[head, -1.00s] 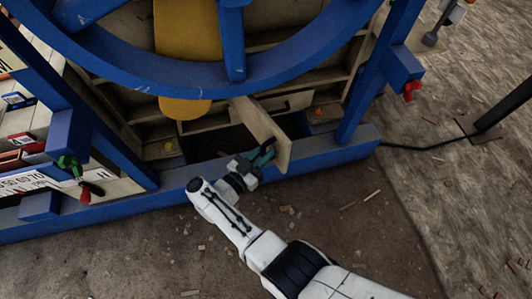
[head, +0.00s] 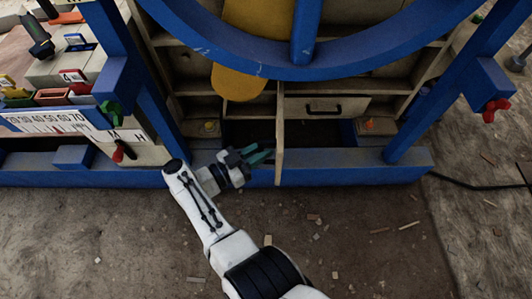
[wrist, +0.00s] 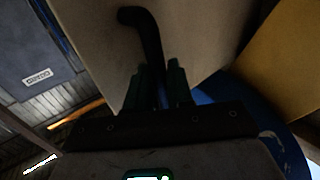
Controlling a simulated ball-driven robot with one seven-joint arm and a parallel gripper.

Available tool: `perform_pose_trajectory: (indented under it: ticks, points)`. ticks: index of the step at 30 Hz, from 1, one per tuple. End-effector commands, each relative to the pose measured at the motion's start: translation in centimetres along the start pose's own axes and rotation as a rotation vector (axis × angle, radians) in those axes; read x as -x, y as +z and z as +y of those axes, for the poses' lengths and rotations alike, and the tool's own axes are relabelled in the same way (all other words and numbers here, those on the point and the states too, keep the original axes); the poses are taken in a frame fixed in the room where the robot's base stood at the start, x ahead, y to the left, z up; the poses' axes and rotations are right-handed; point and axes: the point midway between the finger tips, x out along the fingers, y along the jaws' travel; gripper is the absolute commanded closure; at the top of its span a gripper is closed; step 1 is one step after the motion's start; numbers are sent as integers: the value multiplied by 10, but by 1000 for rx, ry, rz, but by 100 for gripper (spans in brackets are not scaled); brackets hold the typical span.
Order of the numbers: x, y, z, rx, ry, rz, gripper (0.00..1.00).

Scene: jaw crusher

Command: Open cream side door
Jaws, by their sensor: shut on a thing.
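The cream side door (head: 280,140) stands swung out from the blue-framed machine and shows almost edge-on in the head view, with a dark opening (head: 248,133) to its left. In the wrist view the door's pale face (wrist: 95,35) fills the upper middle, with a black curved handle (wrist: 146,32) on it. My gripper (head: 262,155) is at the door's left side, low and near its outer part. In the wrist view its dark green fingers (wrist: 162,82) are shut around the lower part of the handle. The hinge is not clearly visible.
A blue wheel rim (head: 330,65) and a yellow part (head: 240,80) hang above the opening. A cream drawer front (head: 325,106) with a black handle is right of the door. A blue base beam (head: 350,175) runs along the floor. The floor in front is mostly clear, with small scraps.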

Motion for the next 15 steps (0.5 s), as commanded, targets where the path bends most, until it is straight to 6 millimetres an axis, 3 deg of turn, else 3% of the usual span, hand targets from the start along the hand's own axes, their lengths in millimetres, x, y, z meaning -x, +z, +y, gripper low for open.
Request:
perform_pose_trajectory:
  ticks: [1, 13, 14, 15]
  points:
    - [6, -2, -12, -10, -35, -8, 100]
    - [9, -6, -15, -16, -41, -3, 100]
    - [9, -6, -15, -16, -40, -3, 79]
    - [9, -6, -15, -16, -40, -3, 75]
